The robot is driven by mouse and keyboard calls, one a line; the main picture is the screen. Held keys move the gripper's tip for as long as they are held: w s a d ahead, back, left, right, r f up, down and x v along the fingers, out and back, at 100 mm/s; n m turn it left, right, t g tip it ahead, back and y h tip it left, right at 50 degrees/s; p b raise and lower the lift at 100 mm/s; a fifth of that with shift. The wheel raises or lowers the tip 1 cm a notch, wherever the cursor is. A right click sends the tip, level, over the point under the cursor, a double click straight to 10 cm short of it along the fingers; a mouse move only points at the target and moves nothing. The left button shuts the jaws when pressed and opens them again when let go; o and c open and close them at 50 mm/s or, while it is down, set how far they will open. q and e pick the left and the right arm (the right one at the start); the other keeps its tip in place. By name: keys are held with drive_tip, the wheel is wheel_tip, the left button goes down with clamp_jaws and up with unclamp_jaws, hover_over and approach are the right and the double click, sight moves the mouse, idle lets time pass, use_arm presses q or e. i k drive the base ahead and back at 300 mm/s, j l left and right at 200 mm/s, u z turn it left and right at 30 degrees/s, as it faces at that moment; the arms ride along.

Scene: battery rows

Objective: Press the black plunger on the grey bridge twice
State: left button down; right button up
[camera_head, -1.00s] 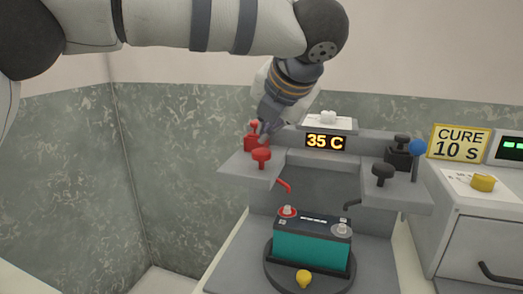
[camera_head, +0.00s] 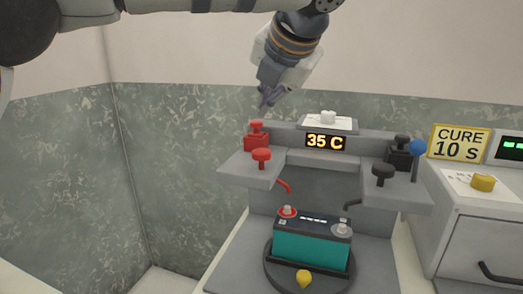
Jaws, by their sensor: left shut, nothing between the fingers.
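The grey bridge (camera_head: 318,155) stands over a teal battery (camera_head: 309,252) with a dark top, one red-ringed terminal and one grey terminal. Two black knobbed parts are on the bridge's right: a front black plunger (camera_head: 382,172) and a black block with a knob (camera_head: 401,151) behind it. Two red ones are on the left: a front red plunger (camera_head: 261,157) and a red block with a knob (camera_head: 257,135). My left gripper (camera_head: 264,104) is shut and empty, in the air above the red block and apart from it. My right gripper does not show.
The battery sits on a dark round turntable (camera_head: 270,283) with a yellow knob (camera_head: 304,278). A display (camera_head: 325,142) reads 35 C. A "CURE 10 S" sign (camera_head: 458,142) and a grey cabinet (camera_head: 485,241) with a yellow knob are right.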

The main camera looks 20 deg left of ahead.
sight(384, 171)
drive_tip(key=k+l, duration=0.85)
